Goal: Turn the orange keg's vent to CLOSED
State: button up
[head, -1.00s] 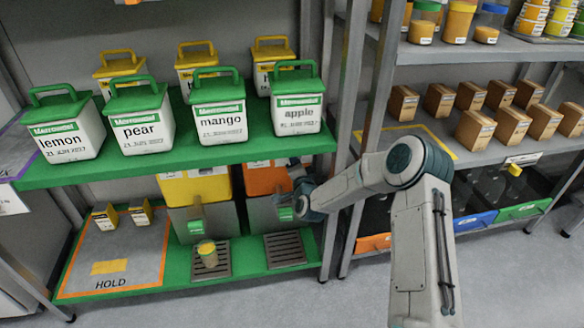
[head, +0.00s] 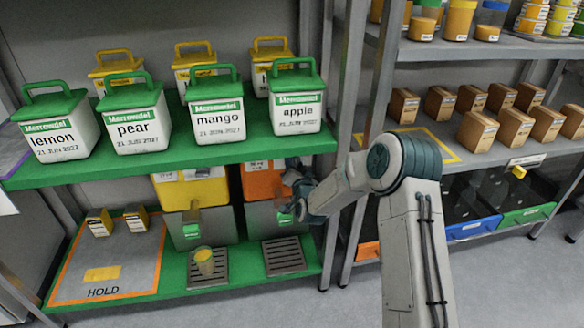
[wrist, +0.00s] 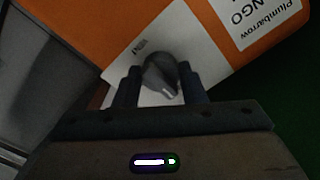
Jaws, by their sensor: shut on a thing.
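The orange keg (head: 262,183) stands on the lower green shelf, its lower front a grey panel with a green tap (head: 285,218). In the wrist view its orange side (wrist: 120,30) carries a white strip and a label ending in "NGO". The grey vent knob (wrist: 160,75) sits on the white strip, with its pointed end toward the lower right of the picture. My gripper (wrist: 160,88) is shut on the knob, one finger on each side. In the head view my gripper (head: 297,190) is at the keg's right side, and the knob is hidden. The vent's markings are too small to read.
A yellow keg (head: 190,188) stands left of the orange one, with a small cup (head: 204,262) below its tap. The upper green shelf (head: 170,162) holds labelled tubs above my gripper. A metal shelf post (head: 337,150) stands close beside my forearm.

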jog(key=shift+d, duration=0.15)
jog(key=o, duration=1)
jog(key=shift+s, duration=0.1)
jog(key=p+v, duration=0.2)
jog(key=v, duration=1.1)
jog(key=shift+s+p, duration=0.3)
